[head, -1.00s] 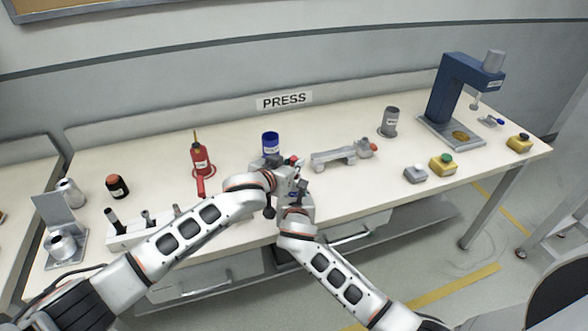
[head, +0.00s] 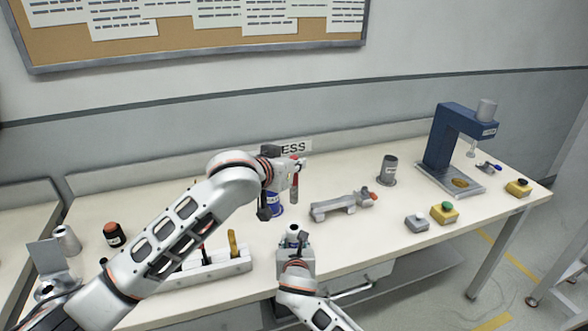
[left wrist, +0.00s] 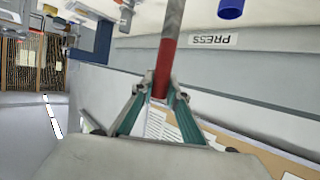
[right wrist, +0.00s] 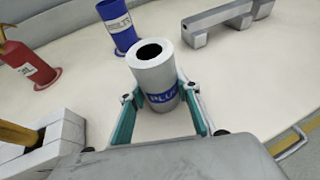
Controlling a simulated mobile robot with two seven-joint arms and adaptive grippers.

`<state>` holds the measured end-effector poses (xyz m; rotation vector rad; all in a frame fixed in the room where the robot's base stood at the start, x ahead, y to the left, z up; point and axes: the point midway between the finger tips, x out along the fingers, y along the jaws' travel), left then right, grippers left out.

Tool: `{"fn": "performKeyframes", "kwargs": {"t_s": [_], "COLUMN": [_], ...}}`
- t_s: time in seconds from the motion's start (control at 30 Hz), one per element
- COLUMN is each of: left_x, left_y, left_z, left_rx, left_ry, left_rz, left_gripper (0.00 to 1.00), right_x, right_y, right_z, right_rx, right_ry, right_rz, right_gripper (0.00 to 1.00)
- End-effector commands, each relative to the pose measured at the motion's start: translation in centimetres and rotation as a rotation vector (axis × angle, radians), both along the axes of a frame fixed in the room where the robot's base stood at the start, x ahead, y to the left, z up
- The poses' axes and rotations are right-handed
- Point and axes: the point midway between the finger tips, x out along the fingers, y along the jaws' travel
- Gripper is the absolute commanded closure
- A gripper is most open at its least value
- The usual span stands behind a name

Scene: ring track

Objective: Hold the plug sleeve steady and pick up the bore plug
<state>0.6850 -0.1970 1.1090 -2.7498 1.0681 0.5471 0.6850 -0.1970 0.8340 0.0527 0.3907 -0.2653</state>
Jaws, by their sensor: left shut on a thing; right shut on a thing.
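The plug sleeve is a pale upright cylinder with a dark bore and a blue PLUG label, seen in the right wrist view (right wrist: 152,72). My right gripper (head: 294,246) is shut around it near the bench's front edge, one finger on each side. The sleeve's mouth looks empty. The bore plug is a rod with a red part and a grey shaft, seen in the left wrist view (left wrist: 167,50). My left gripper (head: 291,164) is shut on its red part. In the head view the grey shaft (head: 294,188) hangs down, above and apart from the sleeve.
A blue cup (head: 274,208) stands behind the sleeve. A grey fixture (head: 342,205) lies to its right, with a grey cylinder (head: 387,171) and blue press (head: 440,140) beyond. A white rack (head: 222,266) is left. Bench between fixture and press is partly clear.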

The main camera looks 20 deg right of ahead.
Motion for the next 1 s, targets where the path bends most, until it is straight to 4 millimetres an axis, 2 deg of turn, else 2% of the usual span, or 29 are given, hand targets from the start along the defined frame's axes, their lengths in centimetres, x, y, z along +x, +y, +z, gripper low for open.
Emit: {"fn": "performKeyframes", "kwargs": {"t_s": [0.13, 0.17, 0.2, 0.23, 0.67, 0.77, 1.0], "left_x": [0.0, 0.0, 0.0, 0.0, 0.0, 0.0, 0.0], "left_y": [0.0, 0.0, 0.0, 0.0, 0.0, 0.0, 0.0], "left_z": [0.1, 0.1, 0.0, 0.0, 0.0, 0.0, 0.0], "left_rx": [-0.001, -0.001, -0.001, -0.001, -0.001, -0.001, -0.001], "left_ry": [-0.001, -0.001, -0.001, -0.001, -0.001, -0.001, -0.001], "left_rz": [0.000, 0.000, 0.000, 0.000, 0.000, 0.000, 0.000], "left_gripper": [1.00, 1.00, 1.00, 1.00, 1.00, 1.00, 1.00], "right_x": [0.0, 0.0, 0.0, 0.0, -0.6, -1.6, -5.8], "right_y": [0.0, 0.0, 0.0, 0.0, 0.2, 0.5, 1.7], "right_z": [0.0, 0.0, 0.0, 0.0, 0.2, 0.6, 2.4], "right_rx": [0.000, 0.000, 0.000, 0.000, 0.001, 0.000, 0.003], "right_ry": [0.001, 0.001, 0.001, 0.001, 0.000, 0.000, 0.000], "right_rz": [0.000, 0.000, 0.000, 0.000, 0.001, 0.001, 0.001], "right_gripper": [0.89, 0.61, 0.50, 0.49, 0.49, 0.49, 0.49]}}
